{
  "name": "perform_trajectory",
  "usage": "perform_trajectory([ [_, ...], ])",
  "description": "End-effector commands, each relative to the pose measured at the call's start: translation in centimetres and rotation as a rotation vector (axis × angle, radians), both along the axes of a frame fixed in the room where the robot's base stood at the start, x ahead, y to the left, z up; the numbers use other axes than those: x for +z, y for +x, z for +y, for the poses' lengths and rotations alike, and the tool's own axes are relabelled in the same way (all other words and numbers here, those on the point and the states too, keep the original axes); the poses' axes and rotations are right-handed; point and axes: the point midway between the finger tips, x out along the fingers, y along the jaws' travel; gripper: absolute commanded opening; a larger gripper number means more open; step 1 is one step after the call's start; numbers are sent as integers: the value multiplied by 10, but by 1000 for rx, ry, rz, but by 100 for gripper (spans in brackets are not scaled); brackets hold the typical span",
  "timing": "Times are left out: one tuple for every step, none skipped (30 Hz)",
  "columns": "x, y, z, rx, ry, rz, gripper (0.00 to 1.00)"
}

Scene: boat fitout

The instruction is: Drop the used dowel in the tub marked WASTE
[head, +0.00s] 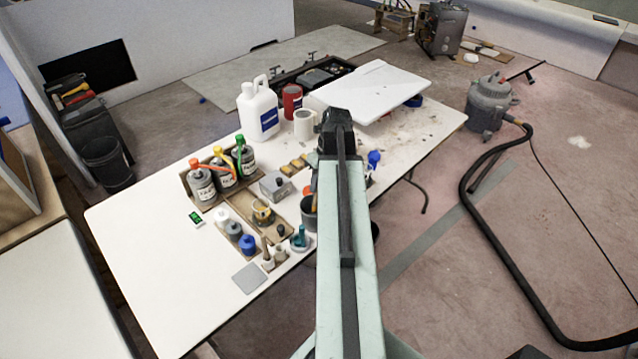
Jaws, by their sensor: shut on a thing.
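My arm reaches up the middle of the head view and ends in a dark joint over the white table (140,250). The jaws of my gripper do not show; they are hidden behind or below the arm. I cannot make out the used dowel. No tub with a readable WASTE mark shows. A dark grey tub (309,213) stands by the table's near edge, partly hidden by my arm, with something orange above it; any marking on it is hidden.
Several bottles, including a white jug (258,110), stand on the table, with small pots (248,244) nearer. A white panel (372,93) lies at the back. A black bin (106,163) stands on the floor left, a vacuum (488,103) and hose right. The table's left end is clear.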

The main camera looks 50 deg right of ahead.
Motion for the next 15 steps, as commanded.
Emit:
perform_trajectory([
  [0, 0, 0, 0, 0, 0, 0],
  [0, 0, 0, 0, 0, 0, 0],
  [0, 0, 0, 0, 0, 0, 18],
  [1, 0, 0, 0, 0, 0, 27],
  [1, 0, 0, 0, 0, 0, 35],
  [1, 0, 0, -1, 0, 0, 38],
  [1, 0, 0, -1, 0, 0, 38],
  [1, 0, 0, -1, 0, 0, 38],
  [1, 0, 0, -1, 0, 0, 38],
  [1, 0, 0, -1, 0, 0, 38],
  [0, 0, 0, -1, 0, 0, 38],
  [0, 0, 0, -1, 0, 0, 38],
  [0, 0, -1, -1, 0, 0, 38],
  [1, 0, -1, -1, 0, 0, 38],
  [1, 0, -1, -1, 0, 0, 38],
])
